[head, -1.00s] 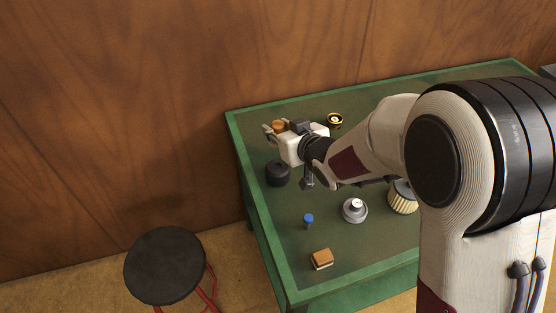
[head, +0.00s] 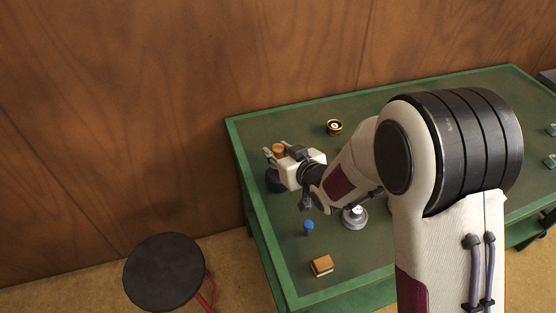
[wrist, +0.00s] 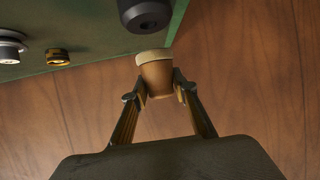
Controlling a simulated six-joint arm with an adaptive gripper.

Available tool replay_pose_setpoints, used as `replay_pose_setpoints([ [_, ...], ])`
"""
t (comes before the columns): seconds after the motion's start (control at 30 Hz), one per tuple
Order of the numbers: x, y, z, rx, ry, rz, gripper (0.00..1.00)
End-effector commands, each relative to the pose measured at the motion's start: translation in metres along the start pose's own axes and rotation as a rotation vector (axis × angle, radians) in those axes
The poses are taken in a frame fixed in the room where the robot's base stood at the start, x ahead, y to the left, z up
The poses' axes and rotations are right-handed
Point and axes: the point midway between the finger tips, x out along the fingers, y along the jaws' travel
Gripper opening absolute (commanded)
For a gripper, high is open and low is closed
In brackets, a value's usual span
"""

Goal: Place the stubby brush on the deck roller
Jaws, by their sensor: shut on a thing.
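The stubby brush (head: 278,149) has a round orange-brown wooden body and a pale cream end, seen in the wrist view (wrist: 155,74). My gripper (head: 276,152) is shut on its sides, and the cream end points away from the palm. The deck roller is a black cylinder (head: 274,181) standing near the table's left edge, partly hidden by my gripper. In the wrist view the roller (wrist: 147,14) shows a round end with a dark centre hole, at the top edge. There the brush is apart from it. In the head view the brush appears just above and behind the roller.
On the green table (head: 262,222) stand a gold-and-black ring part (head: 334,127), a silver round part (head: 354,217), a small blue-topped piece (head: 308,227) and a brown-and-cream block (head: 321,265). A black stool (head: 164,272) stands left of the table. A wooden wall is behind.

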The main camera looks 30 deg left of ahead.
Motion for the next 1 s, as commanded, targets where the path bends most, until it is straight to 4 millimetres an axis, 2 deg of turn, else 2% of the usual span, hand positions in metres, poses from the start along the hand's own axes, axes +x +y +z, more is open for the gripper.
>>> replay_pose_setpoints([
  [0.4, 0.014, 0.0, 0.03, 0.001, -0.002, 0.0, 0.06],
  [0.93, 0.017, 0.0, 0.035, 0.0, -0.001, 0.0, 0.06],
  [0.97, 0.017, 0.0, 0.035, 0.0, -0.001, 0.0, 0.3],
  [1.0, 0.017, 0.0, 0.035, 0.0, -0.001, 0.0, 0.41],
])
